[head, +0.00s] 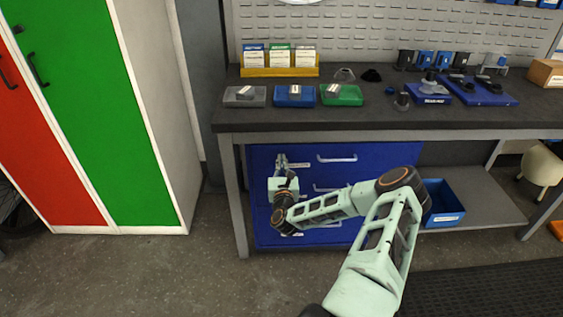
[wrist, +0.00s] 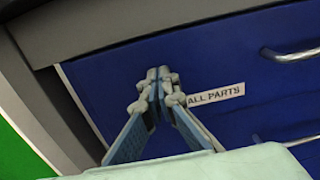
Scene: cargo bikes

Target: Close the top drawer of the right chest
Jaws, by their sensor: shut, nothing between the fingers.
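A blue chest of drawers (head: 380,160) stands under the workbench, and my arm hides part of its front. The top drawer (head: 300,152) has a silver handle (head: 337,159) and a white label. In the wrist view the top drawer's front (wrist: 215,60) fills much of the picture, with its label (wrist: 215,95) partly hidden behind my fingers. My gripper (head: 281,160) is shut and empty at the left part of that front; it also shows in the wrist view (wrist: 158,75). I cannot tell whether the fingertips touch the drawer or how far out it stands. Only one chest is in view.
The workbench top (head: 380,118) overhangs the chest, with a grey leg (head: 234,200) close to its left side. A blue bin (head: 442,203) sits on the lower shelf at right. Green and red lockers (head: 85,110) stand at left. The floor before the chest is clear.

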